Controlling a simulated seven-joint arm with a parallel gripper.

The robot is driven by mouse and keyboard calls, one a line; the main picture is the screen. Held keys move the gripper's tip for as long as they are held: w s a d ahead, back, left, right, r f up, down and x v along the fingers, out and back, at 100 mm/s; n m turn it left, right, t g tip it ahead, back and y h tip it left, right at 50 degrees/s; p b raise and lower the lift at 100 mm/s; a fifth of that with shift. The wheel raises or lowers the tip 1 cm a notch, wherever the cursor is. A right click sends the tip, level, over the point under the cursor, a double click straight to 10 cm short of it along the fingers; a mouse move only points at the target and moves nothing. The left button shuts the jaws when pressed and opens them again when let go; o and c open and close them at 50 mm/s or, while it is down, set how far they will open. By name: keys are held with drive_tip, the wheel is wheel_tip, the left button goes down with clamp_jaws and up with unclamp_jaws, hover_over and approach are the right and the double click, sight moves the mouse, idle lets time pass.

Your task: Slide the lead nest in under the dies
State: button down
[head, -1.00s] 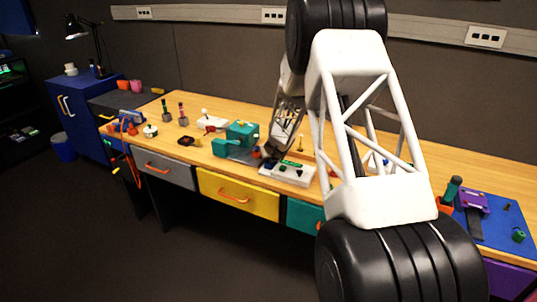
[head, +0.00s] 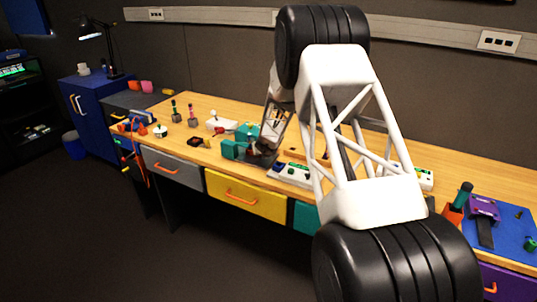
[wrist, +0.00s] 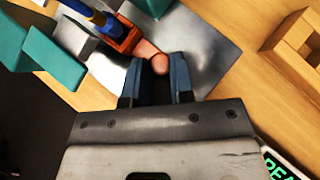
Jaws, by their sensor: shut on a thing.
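In the wrist view an orange-red lead nest (wrist: 118,34) with a dark blue part on it lies on a grey metal plate (wrist: 207,38). A round salmon-coloured knob (wrist: 160,63) sticks out from the nest toward me. My gripper (wrist: 156,72) has its two blue-grey fingers closed around the knob end. I cannot make out the dies clearly. In the head view my gripper (head: 264,157) is at the right of the teal press (head: 230,150), and my arm hides most of the nest.
A wooden frame (wrist: 293,44) lies right of the plate. In the head view a white button panel (head: 293,174) is right of the press. The bench front edge is close.

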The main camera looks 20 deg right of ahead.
drive_tip(key=shift+w+a, duration=0.5)
drive_tip(key=shift+w, duration=0.05)
drive_tip(key=c, duration=1)
unclamp_jaws()
drive_tip(key=shift+r, duration=0.1)
drive_tip(key=shift+v, duration=3.9)
